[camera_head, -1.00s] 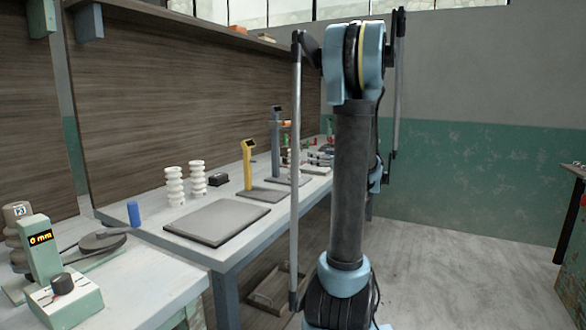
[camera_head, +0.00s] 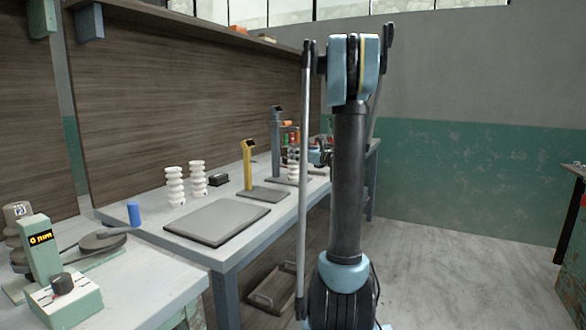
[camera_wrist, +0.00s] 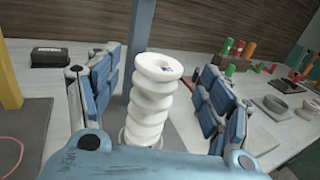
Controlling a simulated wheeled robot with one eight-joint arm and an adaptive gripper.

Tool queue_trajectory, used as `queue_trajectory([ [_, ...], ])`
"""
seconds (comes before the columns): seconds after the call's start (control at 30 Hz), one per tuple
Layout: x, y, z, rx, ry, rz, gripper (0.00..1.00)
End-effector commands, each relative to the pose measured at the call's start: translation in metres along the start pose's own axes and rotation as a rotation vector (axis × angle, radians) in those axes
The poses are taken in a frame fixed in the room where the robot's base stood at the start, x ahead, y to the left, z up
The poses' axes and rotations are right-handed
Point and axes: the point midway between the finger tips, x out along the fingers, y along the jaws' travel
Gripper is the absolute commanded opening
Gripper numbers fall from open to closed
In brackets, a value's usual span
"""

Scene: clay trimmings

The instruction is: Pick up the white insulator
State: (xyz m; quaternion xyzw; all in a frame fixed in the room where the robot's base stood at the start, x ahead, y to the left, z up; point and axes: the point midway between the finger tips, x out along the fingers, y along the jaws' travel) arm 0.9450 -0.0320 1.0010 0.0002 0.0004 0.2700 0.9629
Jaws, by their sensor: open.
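A white ribbed insulator (camera_wrist: 150,98) stands upright between the blue-padded fingers of my gripper (camera_wrist: 160,72) in the wrist view. The fingers are open, with one on each side and a visible gap on the right. The insulator's lower end is hidden behind the gripper body. In the head view a white insulator (camera_head: 293,163) shows on the bench beside the grey-blue stand, partly near my arm's rod. Two more white ribbed insulators, a left one (camera_head: 175,186) and a right one (camera_head: 198,180), stand together further left. My gripper is mostly hidden behind my arm there.
A yellow stand (camera_head: 248,166) and a grey-blue stand (camera_head: 277,145) rise from the bench close by. A black box (camera_wrist: 62,57) lies at the wrist view's left. Grey dishes (camera_wrist: 290,106) and coloured pieces lie to the right. A flat grey board (camera_head: 217,221) is nearer.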

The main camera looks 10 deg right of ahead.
Motion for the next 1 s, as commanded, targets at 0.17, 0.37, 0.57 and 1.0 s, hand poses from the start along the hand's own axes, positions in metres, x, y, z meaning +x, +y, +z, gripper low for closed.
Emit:
queue_trajectory([
  [0.17,0.021,0.000,0.000,0.000,0.000,0.002,0.73],
  [0.37,0.045,0.000,0.000,0.000,0.000,0.001,0.73],
  [0.57,0.048,0.000,0.000,0.000,0.000,0.000,0.73],
  [1.0,0.047,0.000,-0.001,0.000,0.000,0.000,0.00],
])
